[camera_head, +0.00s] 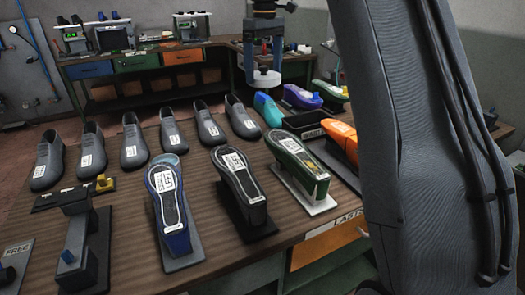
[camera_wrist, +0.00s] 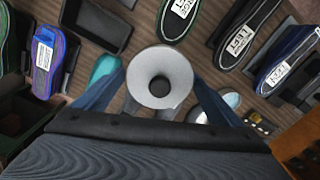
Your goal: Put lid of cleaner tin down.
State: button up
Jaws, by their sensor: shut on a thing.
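My gripper (camera_head: 264,80) hangs over the far right part of the wooden table in the head view, beyond the row of shoe lasts. In the wrist view its two blue fingers close on a round, pale grey disc with a dark central knob, which I take as the lid (camera_wrist: 160,70). The lid is held clear of the table, its knobbed face toward the wrist camera. I cannot identify the cleaner tin for sure in either view.
Several lasts stand on the table (camera_head: 135,214), including a blue (camera_head: 170,205), a black (camera_head: 240,185) and a green one (camera_head: 299,165). Grey shoes (camera_head: 128,145) line the back. A black tray (camera_head: 304,126) lies near my gripper and shows in the wrist view (camera_wrist: 98,22).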

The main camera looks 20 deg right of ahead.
jog(key=f+b, duration=0.1)
jog(key=f, duration=0.7)
jog(key=w+f+b, duration=0.1)
jog(key=f, duration=0.8)
jog(key=w+f+b, duration=0.1)
jog(key=f, duration=0.7)
jog(key=shift+f, duration=0.25)
jog(key=shift+f, duration=0.1)
jog(key=o, duration=0.6)
notch_tip(320, 180, up, 12)
jog(key=b, duration=0.3)
jog(key=shift+r, duration=0.2)
